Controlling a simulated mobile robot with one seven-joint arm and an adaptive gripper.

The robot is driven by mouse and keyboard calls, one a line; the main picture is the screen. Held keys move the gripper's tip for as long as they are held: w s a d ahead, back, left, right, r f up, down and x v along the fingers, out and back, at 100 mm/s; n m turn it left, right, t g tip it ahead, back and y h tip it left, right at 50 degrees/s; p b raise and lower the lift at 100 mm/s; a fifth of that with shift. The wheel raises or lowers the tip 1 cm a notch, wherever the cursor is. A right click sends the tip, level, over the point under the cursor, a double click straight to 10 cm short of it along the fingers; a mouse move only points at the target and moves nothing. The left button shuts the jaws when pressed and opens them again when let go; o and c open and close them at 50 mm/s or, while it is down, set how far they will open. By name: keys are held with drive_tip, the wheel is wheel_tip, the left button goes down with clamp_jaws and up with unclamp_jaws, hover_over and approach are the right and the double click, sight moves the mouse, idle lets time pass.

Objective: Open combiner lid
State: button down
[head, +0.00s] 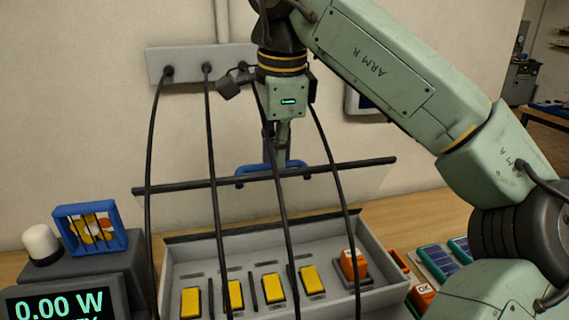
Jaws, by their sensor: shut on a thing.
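The combiner box (340,230) is a grey open-topped case on the wooden bench, with several yellow switches (274,288) and one orange switch (352,264) inside. Its pale lid (330,184) stands raised above the back of the box, with a dark edge strip along its top. A blue handle (244,171) sits at that edge. My gripper (281,157) comes down from above and is shut on the blue handle. The fingertips are small here and partly hidden by a cable.
Several black cables (211,150) hang from a grey wall plate (190,62) and pass in front of lid and box. A blue-framed holder (89,230), white knob (41,243) and watt display (60,305) stand left. Blue panels (437,259) lie right, near my arm.

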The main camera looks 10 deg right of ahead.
drive_tip(key=w+f, duration=0.3)
drive_tip(key=w, duration=0.8)
drive_tip(key=shift+w+a+f, duration=0.15)
drive_tip(key=shift+w+a, duration=0.2)
drive_tip(key=shift+w, duration=0.05)
drive_tip(key=c, duration=2.4)
unclamp_jaws()
drive_tip(key=c, duration=2.1)
unclamp_jaws()
drive_tip(key=shift+o, duration=1)
drive_tip(key=shift+r, duration=0.6)
drive_tip(key=shift+o, duration=1.2)
drive_tip(key=v, duration=0.8)
drive_tip(key=shift+r, duration=0.25)
drive_tip(key=shift+w, duration=0.1)
drive_tip(key=shift+d, duration=0.1)
